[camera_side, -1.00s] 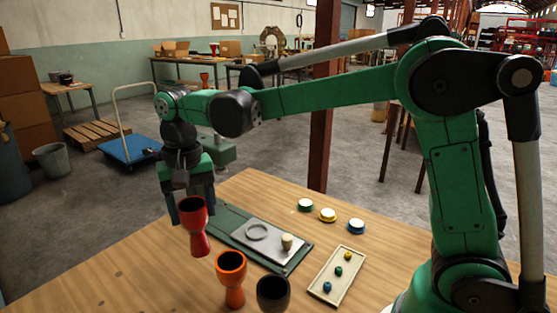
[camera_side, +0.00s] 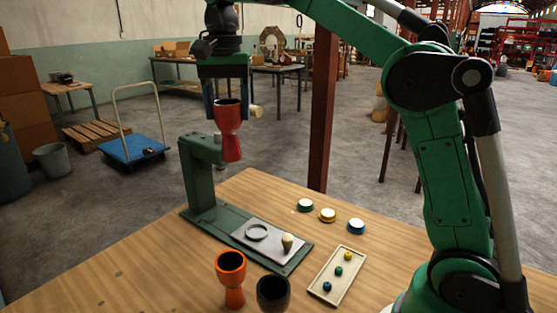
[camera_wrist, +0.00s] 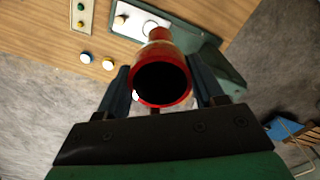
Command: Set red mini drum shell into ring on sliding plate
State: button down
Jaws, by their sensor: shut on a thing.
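The red mini drum shell (camera_side: 229,130) is a goblet shape with a dark open mouth facing up. My gripper (camera_side: 228,100) is shut on it near its upper bowl and holds it upright, well above the table. In the wrist view my gripper (camera_wrist: 162,90) has one finger on each side of the red shell (camera_wrist: 161,72). The sliding plate (camera_side: 270,246) is light grey and lies on a green base (camera_side: 295,262). The ring (camera_side: 257,232) lies at the plate's left part and looks empty. A small cream knob (camera_side: 287,241) stands on the plate's right part.
A green post with an overhanging arm (camera_side: 202,170) rises at the base's far left end. An orange goblet (camera_side: 231,277) and a dark goblet (camera_side: 273,293) stand in front. A tray with coloured knobs (camera_side: 337,276) and three round caps (camera_side: 327,215) sit to the right.

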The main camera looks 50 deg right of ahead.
jog(key=d+m, duration=0.3)
jog(key=d, duration=0.2)
notch_tip(320, 180, down, 19)
jog(key=shift+s+a+f, duration=0.15)
jog(key=shift+s+a, duration=0.05)
jog(key=shift+s, duration=0.25)
jog(key=shift+f, duration=0.25)
jog(key=shift+c, duration=0.5)
grip_release()
